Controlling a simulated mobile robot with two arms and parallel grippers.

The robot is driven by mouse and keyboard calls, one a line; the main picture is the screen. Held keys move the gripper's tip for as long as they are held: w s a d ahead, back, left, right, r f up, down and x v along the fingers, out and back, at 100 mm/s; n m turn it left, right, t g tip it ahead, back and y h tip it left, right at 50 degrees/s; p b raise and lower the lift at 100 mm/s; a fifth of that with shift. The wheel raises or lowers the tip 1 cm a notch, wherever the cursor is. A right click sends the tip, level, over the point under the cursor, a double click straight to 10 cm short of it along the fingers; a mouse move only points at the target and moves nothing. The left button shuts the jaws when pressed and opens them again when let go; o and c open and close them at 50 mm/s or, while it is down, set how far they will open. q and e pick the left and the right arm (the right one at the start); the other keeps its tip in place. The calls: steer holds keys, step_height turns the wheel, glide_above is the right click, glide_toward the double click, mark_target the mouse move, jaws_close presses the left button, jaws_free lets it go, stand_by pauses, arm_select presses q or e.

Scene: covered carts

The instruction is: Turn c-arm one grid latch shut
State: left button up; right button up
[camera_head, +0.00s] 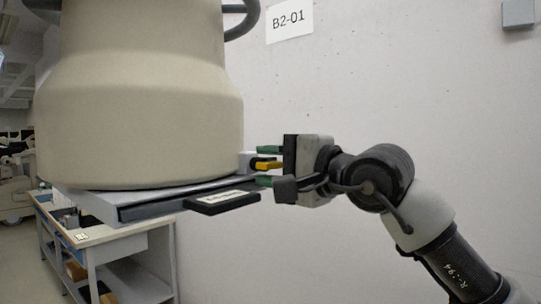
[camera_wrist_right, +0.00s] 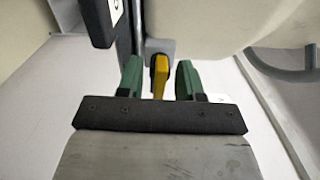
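The yellow latch lever (camera_head: 265,162) sticks out from a pale block (camera_head: 246,161) at the right end of the flat grey slab (camera_head: 110,208) under the large beige c-arm housing (camera_head: 140,110). My right gripper (camera_head: 266,166) comes in from the right, with one green finger above the lever and one below. In the right wrist view the yellow lever (camera_wrist_right: 159,74) stands between the green fingers (camera_wrist_right: 159,80). A gap shows on both sides, so the gripper is open around it without gripping. My left gripper is not in view.
A black labelled handle (camera_head: 222,202) juts from the slab just left of my lower finger; its dark end shows in the wrist view. A workbench (camera_head: 120,238) stands behind at left. A pale wall with a B2-01 sign (camera_head: 289,20) is behind; the right is free.

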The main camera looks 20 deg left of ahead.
jaws_close()
steer(key=shift+f+m+b, duration=0.3)
steer(key=shift+m+b, duration=0.9)
steer(key=shift+b, duration=0.25)
steer(key=m+b, duration=0.3)
steer(key=shift+a+m, duration=0.1)
steer(key=shift+m, duration=0.2)
steer(key=m+b, duration=0.4)
steer(key=m, duration=0.2)
steer(key=m+b, duration=0.2)
steer(key=m, duration=0.3)
steer(key=shift+r, duration=0.15)
steer(key=shift+m+b, duration=0.3)
steer(key=shift+m, duration=0.1)
